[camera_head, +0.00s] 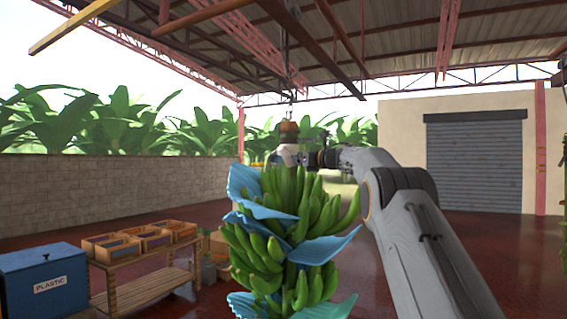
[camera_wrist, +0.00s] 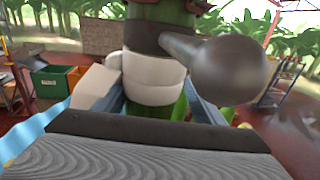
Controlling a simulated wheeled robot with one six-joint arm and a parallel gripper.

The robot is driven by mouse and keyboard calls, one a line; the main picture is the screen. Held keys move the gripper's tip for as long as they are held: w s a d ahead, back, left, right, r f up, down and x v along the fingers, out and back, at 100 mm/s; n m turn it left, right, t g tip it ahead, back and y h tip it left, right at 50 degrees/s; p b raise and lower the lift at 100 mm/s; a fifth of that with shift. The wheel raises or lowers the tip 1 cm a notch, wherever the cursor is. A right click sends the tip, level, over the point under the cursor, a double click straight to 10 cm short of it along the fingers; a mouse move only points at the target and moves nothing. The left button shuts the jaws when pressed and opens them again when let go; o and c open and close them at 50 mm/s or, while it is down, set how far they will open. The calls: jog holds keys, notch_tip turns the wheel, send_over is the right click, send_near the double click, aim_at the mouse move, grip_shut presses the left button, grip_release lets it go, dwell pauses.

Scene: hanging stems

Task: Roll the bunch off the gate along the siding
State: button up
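The bunch (camera_head: 290,235) of green bananas hangs upright in the middle of the head view, with blue sheets (camera_head: 325,247) between its hands. Its brown stem top (camera_head: 289,130) hangs from a thin line under the roof beams. My gripper (camera_head: 290,155) is at the stem just above the fruit, reaching in from the right. In the wrist view, my gripper's fingers (camera_wrist: 158,104) lie on both sides of the stem and appear closed on it. A white band (camera_wrist: 150,75) and a dark band surround the stem there. A grey round-ended rod (camera_wrist: 228,70) stands in front of it. I cannot make out the gate.
A blue bin marked PLASTIC (camera_head: 45,285) and a wooden bench (camera_head: 150,284) with several crates stand at the left. A block wall (camera_head: 120,190) runs behind. A grey roller door (camera_head: 475,165) is at the right. The red floor (camera_head: 490,245) in front of it looks clear.

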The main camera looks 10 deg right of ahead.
jog(key=b+v, duration=0.2)
jog(key=v, duration=0.3)
jog(key=shift+s+d+f+b, duration=0.1)
jog(key=shift+s+d+b, duration=0.1)
jog(key=shift+b, duration=0.1)
jog(key=shift+s+d, duration=0.3)
jog(key=shift+s, duration=0.1)
